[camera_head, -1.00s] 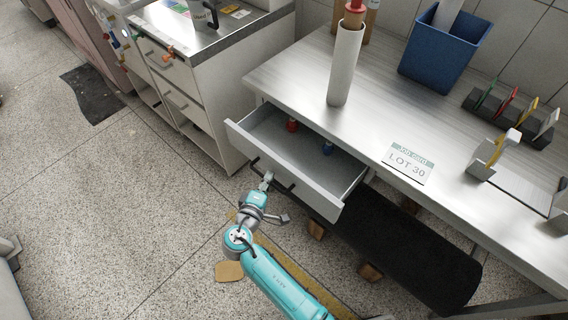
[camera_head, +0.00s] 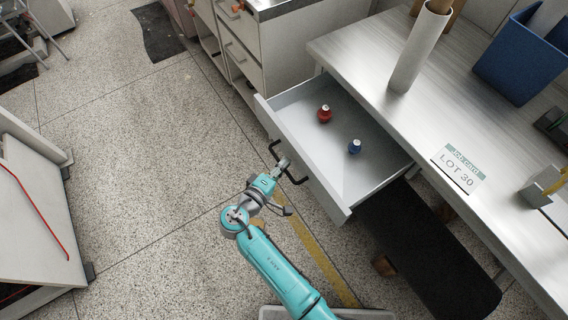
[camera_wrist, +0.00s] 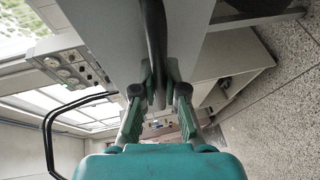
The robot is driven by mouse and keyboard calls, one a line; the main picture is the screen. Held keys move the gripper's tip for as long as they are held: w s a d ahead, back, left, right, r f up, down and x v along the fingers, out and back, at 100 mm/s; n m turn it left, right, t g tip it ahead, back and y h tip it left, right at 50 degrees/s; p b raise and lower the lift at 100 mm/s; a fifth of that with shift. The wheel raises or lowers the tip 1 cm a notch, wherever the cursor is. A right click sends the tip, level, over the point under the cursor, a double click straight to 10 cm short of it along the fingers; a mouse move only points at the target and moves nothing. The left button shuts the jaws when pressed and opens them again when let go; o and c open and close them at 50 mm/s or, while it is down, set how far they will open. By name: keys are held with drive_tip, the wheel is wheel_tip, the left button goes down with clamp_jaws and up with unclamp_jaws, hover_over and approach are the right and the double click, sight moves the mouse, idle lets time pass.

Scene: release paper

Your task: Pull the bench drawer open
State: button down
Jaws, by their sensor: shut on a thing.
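The bench drawer (camera_head: 296,150) is pulled well out of the bench in the head view. Its inside shows, with a red item (camera_head: 324,114) and a blue item (camera_head: 354,147) lying in it. A dark bar handle (camera_head: 294,179) runs along its front. My gripper (camera_head: 282,163) is at this handle. In the wrist view the fingers (camera_wrist: 158,92) are closed around the dark handle (camera_wrist: 155,40), which runs up between them. The drawer front fills the area behind the handle there.
The bench top (camera_head: 380,120) carries a white tube (camera_head: 418,50), a blue bin (camera_head: 522,58) and a LOT 30 card (camera_head: 458,168). A white cabinet (camera_head: 262,55) stands beyond the drawer. The floor to the left is open.

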drive_tip(key=c, duration=1.2)
unclamp_jaws()
drive_tip(key=v, duration=1.2)
drive_tip(key=shift+d, duration=0.1)
